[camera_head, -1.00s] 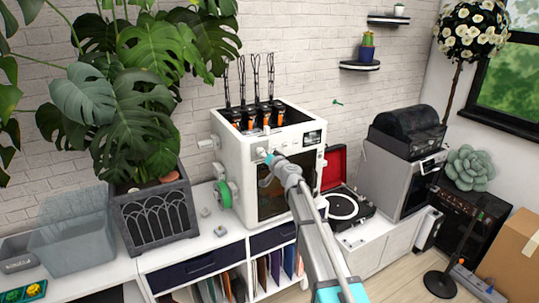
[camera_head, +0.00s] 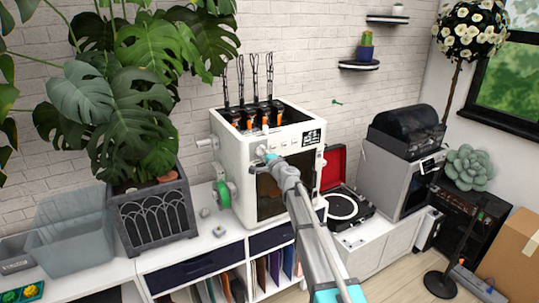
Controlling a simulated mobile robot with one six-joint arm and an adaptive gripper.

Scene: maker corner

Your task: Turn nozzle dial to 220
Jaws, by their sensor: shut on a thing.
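My gripper (camera_head: 265,156) is at the left part of this panel, in front of the knobs. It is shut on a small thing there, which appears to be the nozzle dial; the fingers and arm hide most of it. The dial's marks and setting are too small to read. My arm reaches in from the lower right across the printer's dark front window.
A green spool (camera_head: 222,194) sits on the printer's left side. A potted plant (camera_head: 153,215) stands to the left and an open red record player (camera_head: 345,205) to the right. Small grey pieces (camera_head: 219,231) lie on the cabinet top (camera_head: 205,245).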

